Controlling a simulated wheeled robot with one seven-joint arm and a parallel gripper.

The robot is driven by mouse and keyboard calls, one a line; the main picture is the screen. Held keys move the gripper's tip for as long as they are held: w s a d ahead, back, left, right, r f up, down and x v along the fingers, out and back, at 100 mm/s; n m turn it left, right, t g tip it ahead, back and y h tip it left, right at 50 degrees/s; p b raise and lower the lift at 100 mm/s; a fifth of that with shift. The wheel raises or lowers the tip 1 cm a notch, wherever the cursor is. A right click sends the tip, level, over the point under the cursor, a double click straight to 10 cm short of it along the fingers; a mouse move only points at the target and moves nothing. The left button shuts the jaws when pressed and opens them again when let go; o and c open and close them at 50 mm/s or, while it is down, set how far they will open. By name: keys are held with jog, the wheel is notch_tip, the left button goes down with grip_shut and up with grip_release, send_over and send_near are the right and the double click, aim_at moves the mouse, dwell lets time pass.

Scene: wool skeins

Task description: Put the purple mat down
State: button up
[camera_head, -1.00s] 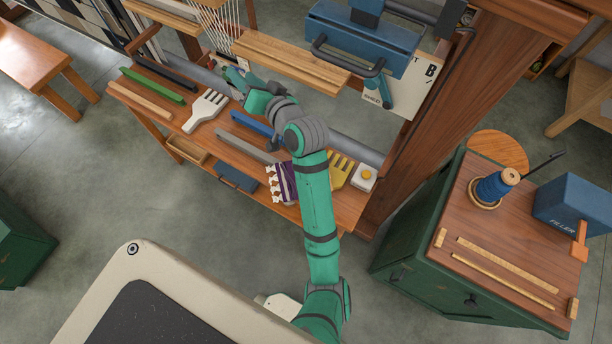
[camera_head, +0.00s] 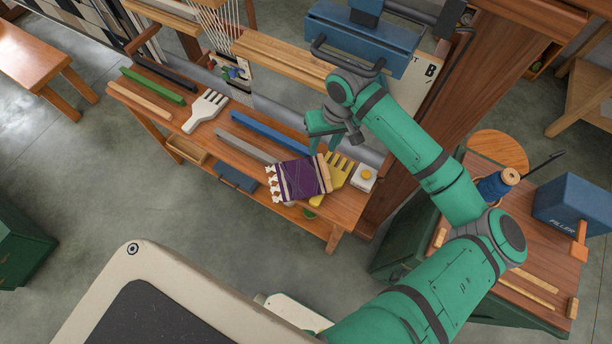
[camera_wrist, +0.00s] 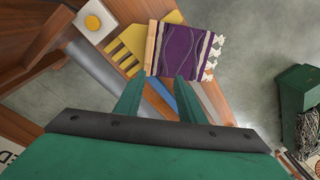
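The purple mat (camera_head: 300,180) has pale tassels at its left end and a wooden rod along its right end. It lies at the right part of the wooden bench, by a grey bar and a yellow fork-shaped tool. It also shows in the wrist view (camera_wrist: 185,50), just beyond the fingers. My gripper (camera_head: 322,150) is above and behind the mat in the head view, fingers pointing down. In the wrist view its two green fingers (camera_wrist: 158,80) are spread apart, with nothing visibly held. Whether the fingertips touch the mat cannot be told.
The bench (camera_head: 180,112) also holds a white fork-shaped tool (camera_head: 206,108), a blue bar (camera_head: 268,131), the grey bar (camera_head: 250,150) and the yellow tool (camera_head: 337,178). A green cabinet (camera_head: 385,260) with blue thread stands at right. Loom beams rise behind the bench.

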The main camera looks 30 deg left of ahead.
jog(key=d, duration=0.2)
send_over(326, 169)
jog(key=shift+h, duration=0.3)
notch_tip(326, 169, down, 6)
jog(key=shift+w+r, duration=0.1)
jog(key=shift+r, duration=0.1)
jog(key=shift+f, duration=2.65)
grip_shut()
